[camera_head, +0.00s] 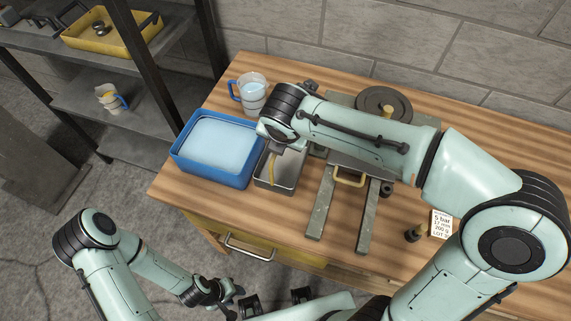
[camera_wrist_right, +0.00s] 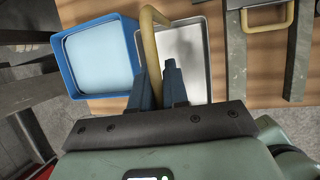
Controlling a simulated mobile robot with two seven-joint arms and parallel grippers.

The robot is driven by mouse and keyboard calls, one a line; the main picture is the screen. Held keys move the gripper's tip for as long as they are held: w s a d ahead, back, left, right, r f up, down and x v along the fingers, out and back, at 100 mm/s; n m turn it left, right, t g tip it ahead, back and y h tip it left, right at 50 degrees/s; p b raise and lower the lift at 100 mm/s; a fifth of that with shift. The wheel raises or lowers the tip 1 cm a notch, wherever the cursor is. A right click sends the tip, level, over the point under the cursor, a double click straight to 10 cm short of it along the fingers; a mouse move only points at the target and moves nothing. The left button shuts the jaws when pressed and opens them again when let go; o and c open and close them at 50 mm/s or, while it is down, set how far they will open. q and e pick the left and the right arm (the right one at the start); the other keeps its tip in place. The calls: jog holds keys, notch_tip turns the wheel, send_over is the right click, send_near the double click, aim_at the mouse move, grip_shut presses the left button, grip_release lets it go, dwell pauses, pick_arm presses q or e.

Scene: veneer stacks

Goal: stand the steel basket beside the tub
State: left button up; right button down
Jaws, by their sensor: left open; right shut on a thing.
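The steel basket (camera_head: 291,176) is a shallow open tray with a yellow handle (camera_head: 272,168). It is just right of the blue tub (camera_head: 212,179), which holds pale blue liquid. Both also show in the right wrist view, the basket (camera_wrist_right: 188,55) right of the tub (camera_wrist_right: 72,76). My right gripper (camera_head: 275,149) is above the basket, shut on its handle (camera_wrist_right: 150,45). Whether the basket's underside touches the table cannot be told. My left gripper (camera_head: 274,299) is open and empty, low in front of the table.
A clear jug (camera_head: 252,97) with a blue handle stands behind the tub. A press-like fixture with grey rails (camera_head: 321,204) is right of the basket. A label card (camera_head: 440,223) and a small dark knob (camera_head: 414,233) are further right. A shelf (camera_head: 90,98) stands left.

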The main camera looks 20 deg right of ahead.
aim_at(283, 165)
notch_tip(283, 165, down, 7)
jog(key=shift+b, duration=0.55)
pick_arm(q)
jog(key=shift+s+f+b, duration=0.3)
jog(key=shift+s+f, duration=0.2)
jog(key=shift+f, duration=0.35)
jog(key=shift+s+f+b, duration=0.3)
jog(key=shift+s+f, duration=0.15)
jog(key=shift+f, duration=0.35)
pick_arm(e)
jog(key=shift+f, duration=2.65)
jog(key=shift+f, duration=0.15)
pick_arm(q)
jog(key=shift+f, duration=0.1)
pick_arm(e)
jog(key=c, duration=1.1)
grip_release()
jog(key=shift+r, duration=0.4)
jog(key=p+v, duration=0.1)
jog(key=v, duration=1)
jog(key=shift+s+r+p, duration=0.2)
jog(key=shift+r+p, duration=0.1)
jog(key=shift+p, duration=0.1)
pick_arm(q)
jog(key=shift+w+r, duration=0.3)
jog(key=shift+r, duration=0.3)
jog(key=shift+w+r, duration=0.3)
jog(key=shift+r, duration=0.25)
